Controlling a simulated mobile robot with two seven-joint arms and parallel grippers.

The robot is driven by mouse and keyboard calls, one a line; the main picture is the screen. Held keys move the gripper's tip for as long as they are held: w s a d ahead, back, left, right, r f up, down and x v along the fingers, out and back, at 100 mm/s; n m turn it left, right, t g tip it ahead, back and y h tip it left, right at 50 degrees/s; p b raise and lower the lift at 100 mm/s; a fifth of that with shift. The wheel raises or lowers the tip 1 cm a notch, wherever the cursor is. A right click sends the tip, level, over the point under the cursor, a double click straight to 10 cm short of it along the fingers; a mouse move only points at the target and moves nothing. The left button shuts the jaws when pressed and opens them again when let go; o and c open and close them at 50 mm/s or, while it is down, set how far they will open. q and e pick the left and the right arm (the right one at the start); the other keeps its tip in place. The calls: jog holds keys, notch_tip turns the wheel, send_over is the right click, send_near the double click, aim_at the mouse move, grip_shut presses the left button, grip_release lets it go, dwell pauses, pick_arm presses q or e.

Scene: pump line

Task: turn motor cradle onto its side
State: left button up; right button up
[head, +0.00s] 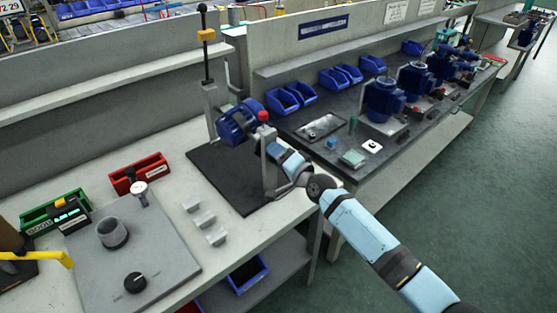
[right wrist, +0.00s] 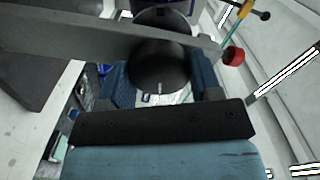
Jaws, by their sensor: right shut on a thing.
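The motor cradle holds a blue motor (head: 236,122) between two grey posts (head: 267,172) on a black mat (head: 241,190). The motor's axis looks slanted; its exact angle is hard to tell. A red knob (head: 263,116) tops the near post and also shows in the right wrist view (right wrist: 233,56). My right gripper (head: 270,151) is at the near post side, partly hidden by my wrist. In the right wrist view its fingers (right wrist: 162,85) are shut on a dark round part of the cradle (right wrist: 158,58), behind a grey bar (right wrist: 75,30). My left gripper is out of view.
A tall black lever (head: 204,50) stands behind the cradle. Several grey blocks (head: 204,220), a red bin (head: 139,172) and a grey plate (head: 131,255) lie to the left. Blue bins (head: 282,100) and more motors (head: 383,98) stand on the bench behind.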

jog(key=shift+m, duration=1.1)
jog(key=o, duration=1.3)
jog(key=shift+s, duration=0.15)
jog(key=v, duration=1.3)
jog(key=shift+s+d, duration=0.25)
